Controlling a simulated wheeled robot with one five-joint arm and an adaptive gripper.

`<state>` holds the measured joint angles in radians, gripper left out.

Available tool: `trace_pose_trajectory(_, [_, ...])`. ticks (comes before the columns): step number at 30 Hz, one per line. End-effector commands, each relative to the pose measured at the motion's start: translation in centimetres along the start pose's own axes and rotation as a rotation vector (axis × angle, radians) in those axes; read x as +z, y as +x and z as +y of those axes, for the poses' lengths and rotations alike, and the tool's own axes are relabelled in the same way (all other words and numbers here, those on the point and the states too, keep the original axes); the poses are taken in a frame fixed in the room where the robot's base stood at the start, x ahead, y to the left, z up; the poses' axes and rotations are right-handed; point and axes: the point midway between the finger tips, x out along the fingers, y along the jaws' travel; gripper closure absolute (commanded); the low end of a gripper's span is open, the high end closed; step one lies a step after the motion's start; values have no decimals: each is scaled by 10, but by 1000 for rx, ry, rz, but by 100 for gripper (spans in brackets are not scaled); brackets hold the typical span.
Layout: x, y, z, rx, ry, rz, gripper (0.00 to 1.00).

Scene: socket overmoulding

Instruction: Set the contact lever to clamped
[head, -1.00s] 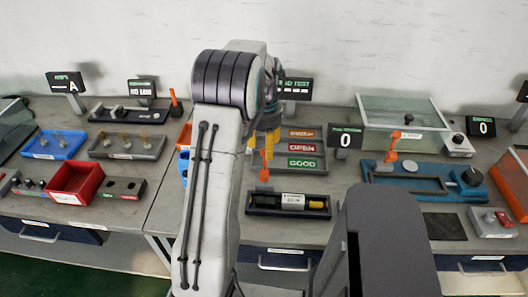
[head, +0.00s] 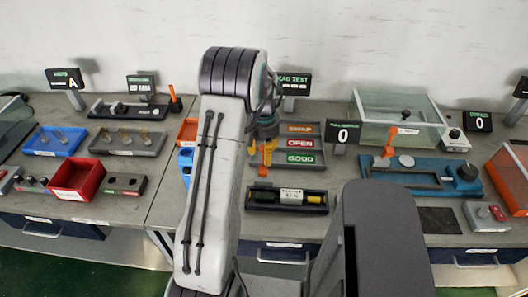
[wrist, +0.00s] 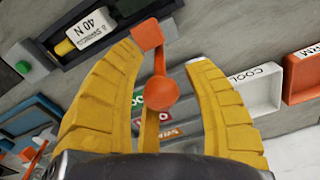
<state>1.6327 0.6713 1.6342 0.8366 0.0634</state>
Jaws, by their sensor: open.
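The fingers are spread, with a gap to the knob on the right. Whether the left finger touches the lever's block end I cannot tell. The lever's foot is partly hidden.
Sorting trays marked OPEN and GOOD (head: 300,158) lie right of my gripper. A blue fixture with another orange lever (head: 389,142) stands further right. A red bin (head: 77,182) and a blue tray (head: 54,152) are at left. A sign (head: 342,137) stands behind.

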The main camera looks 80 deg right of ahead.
Motion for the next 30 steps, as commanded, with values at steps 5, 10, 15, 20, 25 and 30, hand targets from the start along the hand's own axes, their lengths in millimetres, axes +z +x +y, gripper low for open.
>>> trace_pose_trajectory(5, [0, 0, 0, 0, 0, 0, 71])
trace_pose_trajectory(10, [0, 0, 0, 0, 0, 0, 86])
trace_pose_trajectory(15, [0, 0, 0, 0, 0, 0, 100])
trace_pose_trajectory(20, [0, -1, 0, 0, 0, 2, 100])
trace_pose_trajectory(25, [-1, -1, 0, 0, 0, 4, 100])
trace_pose_trajectory(30, [0, 0, -3, -1, -1, 17, 100])
